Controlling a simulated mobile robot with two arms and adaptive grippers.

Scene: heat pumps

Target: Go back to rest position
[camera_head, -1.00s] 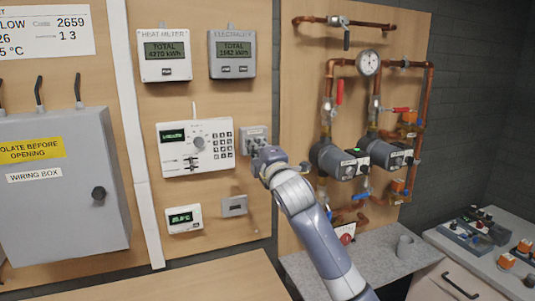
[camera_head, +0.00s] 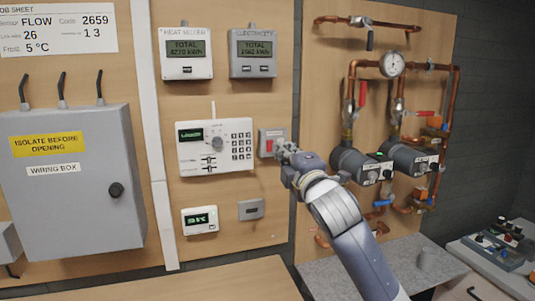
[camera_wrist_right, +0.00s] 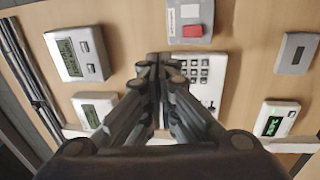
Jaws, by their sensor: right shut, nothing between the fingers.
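My right gripper (camera_head: 284,152) is in front of the wooden wall panel in the head view, beside a grey switch box with a red switch (camera_head: 268,146). In the right wrist view my right gripper (camera_wrist_right: 160,68) is shut, with its fingertips together and nothing between them. The switch box also shows there, with its red switch (camera_wrist_right: 192,31) apart from the fingertips. The white keypad controller (camera_head: 216,146) is left of the gripper in the head view, and the fingers partly hide it in the wrist view (camera_wrist_right: 206,72). My left gripper is not in view.
A heat meter (camera_head: 186,54), an electricity meter (camera_head: 253,53) and a small thermostat (camera_head: 199,220) are on the panel. A grey wiring box (camera_head: 75,185) is at left. Copper pipes with pumps (camera_head: 353,165) stand right of my arm. A grey worktop (camera_head: 350,272) lies below.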

